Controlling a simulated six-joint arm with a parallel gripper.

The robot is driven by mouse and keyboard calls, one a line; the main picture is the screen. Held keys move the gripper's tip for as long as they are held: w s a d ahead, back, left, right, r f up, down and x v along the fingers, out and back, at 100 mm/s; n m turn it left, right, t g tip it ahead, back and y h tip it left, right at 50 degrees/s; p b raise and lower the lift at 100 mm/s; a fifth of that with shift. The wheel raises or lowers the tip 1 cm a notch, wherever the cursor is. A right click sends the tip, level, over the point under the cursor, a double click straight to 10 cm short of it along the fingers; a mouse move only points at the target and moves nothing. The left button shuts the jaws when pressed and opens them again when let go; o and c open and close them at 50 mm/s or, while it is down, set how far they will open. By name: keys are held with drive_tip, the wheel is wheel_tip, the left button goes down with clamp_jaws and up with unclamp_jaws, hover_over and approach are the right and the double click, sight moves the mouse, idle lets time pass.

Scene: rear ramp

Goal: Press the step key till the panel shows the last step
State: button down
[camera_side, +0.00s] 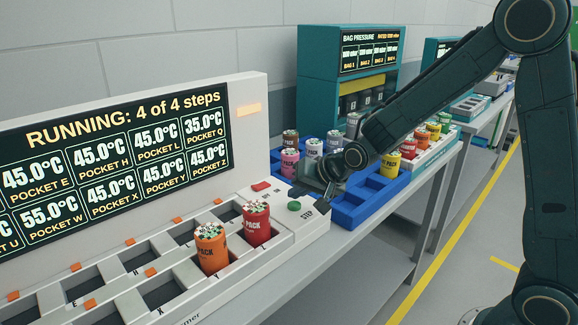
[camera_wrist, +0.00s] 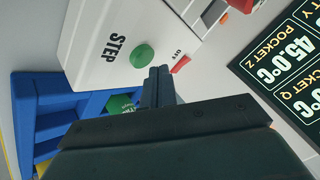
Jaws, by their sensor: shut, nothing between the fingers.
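The panel (camera_side: 120,160) reads "RUNNING: 4 of 4 steps" above a grid of pocket temperatures, mostly 45.0°C, with one 55.0°C and one 35.0°C. Part of it also shows in the wrist view (camera_wrist: 298,70). The green round step key (camera_side: 294,206) sits on the white housing beside the word STEP; it also shows in the wrist view (camera_wrist: 142,55). My gripper (camera_side: 298,191) is shut and empty, fingers pointing down towards the housing. In the wrist view its fingertips (camera_wrist: 158,72) are close beside the key, seemingly apart from it. Their exact height is unclear.
A small red key (camera_side: 261,186) sits behind the green one. An orange pack (camera_side: 210,249) and a red pack (camera_side: 257,224) stand in pockets of the white block. A blue rack (camera_side: 350,213) with several packs lies right of the housing. A teal cabinet stands behind.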

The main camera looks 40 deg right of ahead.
sight(300, 211)
drive_tip(key=shift+r, duration=0.2)
drive_tip(key=shift+r, duration=2.35)
drive_tip(key=s+d+r+n+g, duration=0.1)
drive_tip(key=s+r+n, duration=0.2)
drive_tip(key=s, duration=1.2)
drive_tip(key=s+d+r+n+g+h, duration=0.1)
drive_tip(key=s+r+n, duration=0.3)
drive_tip(key=s, duration=1.1)
drive_tip(key=shift+s+n+g, duration=0.2)
drive_tip(key=shift+n+g, duration=0.2)
drive_tip(key=shift+g, duration=0.4)
idle(1.6)
